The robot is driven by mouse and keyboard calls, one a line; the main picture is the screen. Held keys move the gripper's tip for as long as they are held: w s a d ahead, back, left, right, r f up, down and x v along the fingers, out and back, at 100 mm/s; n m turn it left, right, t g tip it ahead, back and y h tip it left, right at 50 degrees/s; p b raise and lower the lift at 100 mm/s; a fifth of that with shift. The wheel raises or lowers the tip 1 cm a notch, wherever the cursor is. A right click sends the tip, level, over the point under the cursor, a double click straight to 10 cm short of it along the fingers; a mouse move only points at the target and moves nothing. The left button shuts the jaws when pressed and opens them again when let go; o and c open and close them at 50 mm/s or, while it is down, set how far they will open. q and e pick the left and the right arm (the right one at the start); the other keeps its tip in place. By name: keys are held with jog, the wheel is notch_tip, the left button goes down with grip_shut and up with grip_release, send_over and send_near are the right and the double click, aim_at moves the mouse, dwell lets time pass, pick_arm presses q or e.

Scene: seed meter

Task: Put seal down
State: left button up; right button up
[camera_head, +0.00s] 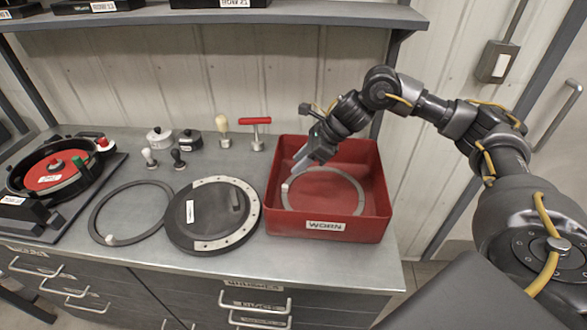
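A thin light-grey ring seal (362,190) is in the red bin labelled WORN (325,237), with a small white tab at its left side. I cannot tell for certain whether it rests flat on the bin floor. My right gripper (299,166) reaches in from the right, over the bin's left part, with its fingertips just above the ring's upper left edge. Its finger gap is too small to read. A second, dark ring seal (96,222) with a white tab lies flat on the bench, left of the bin. My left gripper is not in view.
A dark disc with a pale rim segment (212,245) lies between the dark ring and the bin. A round housing with a red disc (50,180) stands at left. Knobs, small pots and a red T-handle tool (256,122) stand behind. A shelf (200,17) hangs above.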

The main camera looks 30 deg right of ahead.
jog(key=b+v, duration=0.1)
jog(key=v, duration=0.7)
jog(key=shift+s+r, duration=0.15)
jog(key=shift+d, duration=0.1)
